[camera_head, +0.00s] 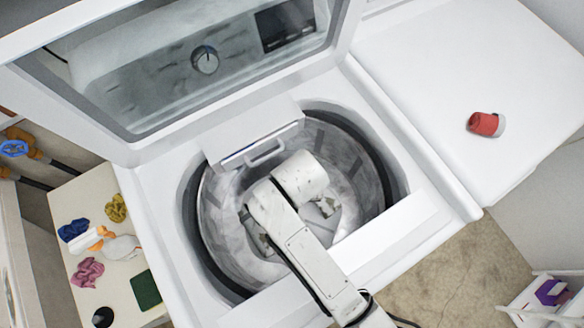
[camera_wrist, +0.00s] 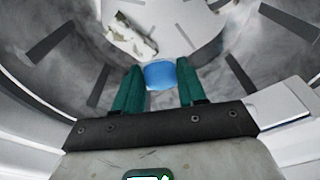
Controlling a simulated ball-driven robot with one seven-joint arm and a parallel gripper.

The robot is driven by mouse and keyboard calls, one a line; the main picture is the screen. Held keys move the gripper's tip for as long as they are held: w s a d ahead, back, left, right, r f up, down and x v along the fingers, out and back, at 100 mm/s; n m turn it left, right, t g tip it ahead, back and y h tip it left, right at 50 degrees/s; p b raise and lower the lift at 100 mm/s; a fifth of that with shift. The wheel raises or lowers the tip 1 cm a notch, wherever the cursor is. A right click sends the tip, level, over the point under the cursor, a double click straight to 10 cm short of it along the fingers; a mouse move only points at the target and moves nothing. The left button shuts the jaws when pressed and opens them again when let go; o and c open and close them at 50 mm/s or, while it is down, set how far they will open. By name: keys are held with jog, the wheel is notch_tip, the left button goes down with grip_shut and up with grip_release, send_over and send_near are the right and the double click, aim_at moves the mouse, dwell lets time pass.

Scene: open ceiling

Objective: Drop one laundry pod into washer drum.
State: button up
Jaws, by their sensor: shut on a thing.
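The washer drum (camera_head: 222,235) is a grey-white round tub under the raised lid, and my arm reaches down into it. In the wrist view, the drum wall (camera_wrist: 62,85) and the agitator in the middle surround my gripper. My gripper (camera_wrist: 158,76) has two teal fingers shut on a small blue laundry pod (camera_wrist: 160,73), which shows between the fingertips. The pod is inside the drum opening, held above the drum's bottom; the exact height is hard to tell. In the head view, my arm hides the gripper and the pod.
The glass-windowed lid (camera_head: 115,110) stands open at the back. A red cup-like object (camera_head: 486,124) lies on the white top at right. A cream side table (camera_head: 95,204) at left holds several small coloured items. A small shelf (camera_head: 545,312) stands at lower right. The drum rim surrounds my arm.

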jog(key=shift+f, duration=0.7)
jog(key=o, duration=1.1)
jog(key=shift+r, duration=0.1)
notch_tip(320, 180, up, 11)
jog(key=s, duration=0.1)
jog(key=shift+s+f, duration=0.2)
jog(key=shift+d, duration=0.1)
